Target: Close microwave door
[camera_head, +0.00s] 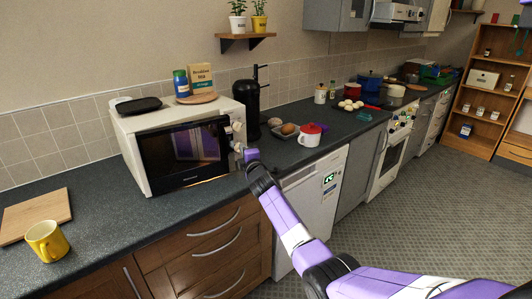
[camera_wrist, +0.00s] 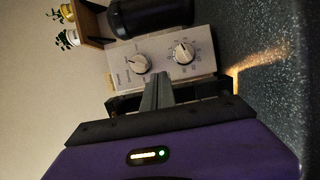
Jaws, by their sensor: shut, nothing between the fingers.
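The white microwave (camera_head: 127,146) stands on the dark counter against the wall. Its dark glass door (camera_head: 158,157) faces the room and reflects my purple arm. The door looks flush or nearly so; I cannot tell whether a small gap is left. My gripper (camera_head: 241,149) is at the door's right edge, in front of the control panel (camera_head: 237,126). In the wrist view, my gripper's fingers (camera_wrist: 160,84) are together and empty, just below the control panel (camera_wrist: 160,60) with two knobs. Part of a dark edge shows behind the fingers; whether they touch the door is unclear.
A box (camera_head: 202,77), a jar and a black pan rest on top of the microwave. A yellow mug (camera_head: 46,241) and wooden board (camera_head: 30,214) lie left.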

